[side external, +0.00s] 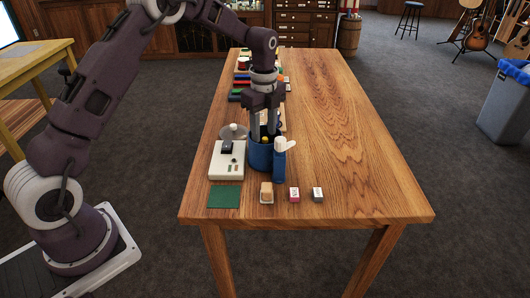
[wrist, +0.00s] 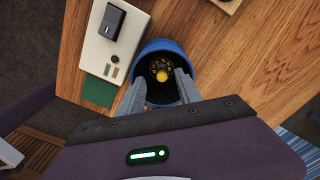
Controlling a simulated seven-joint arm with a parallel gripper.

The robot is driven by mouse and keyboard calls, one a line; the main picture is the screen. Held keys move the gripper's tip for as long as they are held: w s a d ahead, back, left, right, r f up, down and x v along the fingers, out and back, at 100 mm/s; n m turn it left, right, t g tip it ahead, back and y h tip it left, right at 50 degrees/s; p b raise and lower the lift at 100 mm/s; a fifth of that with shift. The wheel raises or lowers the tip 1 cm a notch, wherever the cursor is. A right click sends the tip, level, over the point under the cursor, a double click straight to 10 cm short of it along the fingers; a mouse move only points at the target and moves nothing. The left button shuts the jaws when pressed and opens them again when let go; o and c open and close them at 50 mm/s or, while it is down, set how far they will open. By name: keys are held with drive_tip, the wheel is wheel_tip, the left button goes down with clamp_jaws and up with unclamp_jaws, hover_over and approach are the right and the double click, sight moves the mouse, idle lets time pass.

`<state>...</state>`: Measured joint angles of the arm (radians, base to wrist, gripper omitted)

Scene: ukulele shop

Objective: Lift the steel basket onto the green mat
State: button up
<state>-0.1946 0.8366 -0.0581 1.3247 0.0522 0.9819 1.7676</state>
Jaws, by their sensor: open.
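A round blue container (side external: 259,158) stands upright on the wooden table. No plainly steel-coloured basket shows, and I cannot tell whether this container is the basket. Whether the fingertips touch the rim I cannot tell. The green mat (side external: 223,197) lies flat and bare near the table's front left corner; part of it shows in the wrist view (wrist: 97,91).
Several small blocks, including a pink one (side external: 294,194), sit in front. The table's right side (side external: 350,140) is clear.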

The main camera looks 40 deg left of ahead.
sight(265, 138)
wheel_tip(265, 138, down, 4)
drive_tip(key=shift+w+r, duration=0.1)
drive_tip(key=shift+w, duration=0.05)
clamp_jaws()
drive_tip(key=shift+r, duration=0.1)
wheel_tip(265, 138, up, 9)
drive_tip(key=shift+f, duration=0.15)
drive_tip(key=s+d, duration=0.3)
drive_tip(key=s, duration=1.4)
drive_tip(key=shift+n, duration=0.4)
wheel_tip(265, 138, down, 11)
drive_tip(key=shift+s+a+r, duration=0.15)
